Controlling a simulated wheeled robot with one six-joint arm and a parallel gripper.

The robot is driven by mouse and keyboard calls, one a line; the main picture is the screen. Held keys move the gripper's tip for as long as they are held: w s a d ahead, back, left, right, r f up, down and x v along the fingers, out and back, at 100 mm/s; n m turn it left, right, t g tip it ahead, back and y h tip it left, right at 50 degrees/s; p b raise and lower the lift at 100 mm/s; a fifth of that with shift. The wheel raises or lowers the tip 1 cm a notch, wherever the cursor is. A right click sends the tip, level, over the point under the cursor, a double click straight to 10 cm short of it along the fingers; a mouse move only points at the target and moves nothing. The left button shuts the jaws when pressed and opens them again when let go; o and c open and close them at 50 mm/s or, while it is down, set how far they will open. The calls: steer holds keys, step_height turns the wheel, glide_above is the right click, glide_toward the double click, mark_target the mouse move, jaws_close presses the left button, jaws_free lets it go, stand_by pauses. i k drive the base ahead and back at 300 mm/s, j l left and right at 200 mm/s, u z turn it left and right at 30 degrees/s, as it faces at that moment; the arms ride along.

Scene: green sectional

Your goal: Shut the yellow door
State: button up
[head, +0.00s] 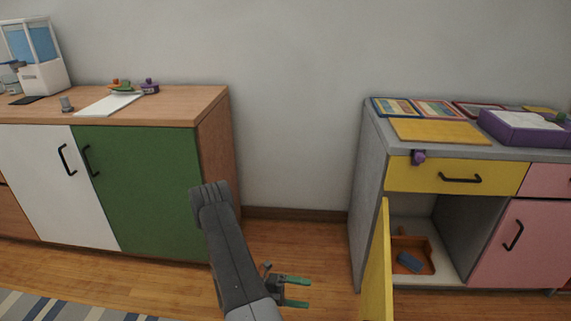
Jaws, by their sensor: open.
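The yellow door (379,270) stands wide open on the grey cabinet (369,175) at the right, seen nearly edge-on and swung out toward me. Its lower end runs out of the picture, and its handle is not visible. The compartment behind it is open and shows a small brown tray (431,266) with a blue-grey item (410,262) in it. My gripper (308,293) is open and empty, with green-tipped fingers. In the picture it is low and to the left of the yellow door, apart from it.
A yellow drawer (458,178) above the compartment looks shut, with a purple thing (418,157) at its upper left corner. A pink door (515,245) is beside the compartment. A wooden cabinet (214,160) with green and white doors stands left. Floor between the cabinets is clear.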

mark_target(377, 303)
steer(key=k+l+u, duration=0.25)
steer(key=u, duration=0.2)
steer(key=k+l+u, duration=0.25)
steer(key=u, duration=0.15)
steer(key=k+l+u, duration=0.1)
steer(key=k+u, duration=0.2)
steer(key=u, duration=0.15)
steer(key=k+l+u, duration=0.1)
steer(key=u, duration=0.35)
steer(key=k+u, duration=0.25)
steer(key=u, duration=0.15)
steer(key=k+u, duration=0.15)
steer(key=u, duration=0.3)
steer(key=k+u, duration=0.15)
steer(key=u, duration=0.2)
steer(key=k+u, duration=0.3)
steer(key=k+l+u, duration=0.1)
steer(key=u, duration=0.15)
steer(key=k+u, duration=0.25)
steer(key=j, duration=0.3)
steer(key=k, duration=0.2)
steer(key=j+z, duration=0.05)
